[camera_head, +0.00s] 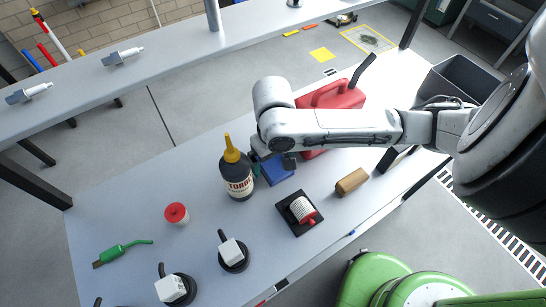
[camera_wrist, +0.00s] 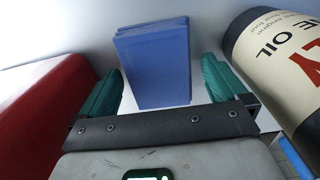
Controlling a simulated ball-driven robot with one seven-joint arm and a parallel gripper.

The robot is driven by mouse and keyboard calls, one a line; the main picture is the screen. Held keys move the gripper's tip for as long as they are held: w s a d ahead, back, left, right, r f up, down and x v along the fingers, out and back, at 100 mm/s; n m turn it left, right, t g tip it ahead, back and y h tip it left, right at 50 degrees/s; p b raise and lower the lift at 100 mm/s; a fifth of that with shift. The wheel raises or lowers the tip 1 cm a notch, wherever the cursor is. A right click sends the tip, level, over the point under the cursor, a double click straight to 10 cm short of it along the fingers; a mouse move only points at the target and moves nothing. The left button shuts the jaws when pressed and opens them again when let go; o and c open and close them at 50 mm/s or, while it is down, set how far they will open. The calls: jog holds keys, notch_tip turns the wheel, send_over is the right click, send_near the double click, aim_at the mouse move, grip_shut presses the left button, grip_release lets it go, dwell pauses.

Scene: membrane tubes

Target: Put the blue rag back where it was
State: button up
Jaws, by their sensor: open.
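The blue rag (camera_head: 277,169) is a folded stack lying on the table, between the dark oil bottle and the red canister. In the wrist view the blue rag (camera_wrist: 153,62) lies ahead of and between the fingers. My gripper (camera_wrist: 165,85) has green fingers spread apart, with a visible gap on each side of the rag. In the head view my gripper (camera_head: 268,160) is low at the rag, partly hidden by my arm. Whether the rag touches the table everywhere is hidden.
The oil bottle (camera_head: 236,175) stands close on one side, also near in the wrist view (camera_wrist: 285,60). The red canister (camera_head: 335,98) is close on the other. A black tray with a white spool (camera_head: 301,211), a wooden-handled brush (camera_head: 352,182) and a red-capped jar (camera_head: 176,213) stand nearby.

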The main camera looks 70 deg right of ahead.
aim_at(274, 162)
notch_tip(274, 162, up, 12)
jog(key=p, duration=0.1)
jog(key=shift+r, duration=0.15)
jog(key=shift+s+a, duration=0.1)
dwell(0.5)
